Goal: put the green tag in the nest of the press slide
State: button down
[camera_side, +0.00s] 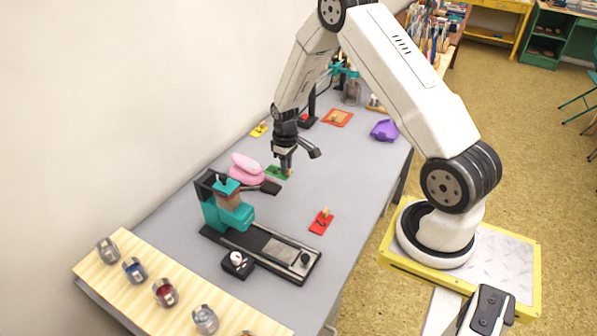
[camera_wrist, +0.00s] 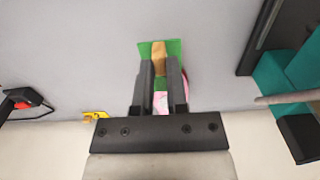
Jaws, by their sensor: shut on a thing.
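The green tag (camera_side: 271,170) is a flat green plate with a wooden grip block. My gripper (camera_side: 288,172) points down at it, behind the press. In the wrist view the two dark fingers (camera_wrist: 159,78) are shut on the block, and the green plate (camera_wrist: 146,48) shows around them. The tag is at or close to the table; I cannot tell if it touches. The teal press (camera_side: 222,206) stands nearer the side camera, with its slide (camera_side: 276,251) on a black rail reaching right. The slide's pale plate and black knob show; the nest's outline is too small to make out.
A pink object (camera_side: 247,168) lies left of the gripper, near the press. A red tag (camera_side: 317,225) lies right of the press. Yellow (camera_side: 259,129) and orange (camera_side: 343,115) tags and a purple object (camera_side: 382,131) lie farther back. A button box (camera_side: 237,264) sits beside the rail.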

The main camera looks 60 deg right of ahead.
notch_tip(320, 180, up, 13)
send_over(290, 256)
notch_tip(290, 256, down, 11)
dwell(1.2)
jog(key=shift+f, duration=2.1)
jog(key=shift+f, duration=0.15)
jog(key=shift+f, duration=1.65)
jog(key=shift+f, duration=0.1)
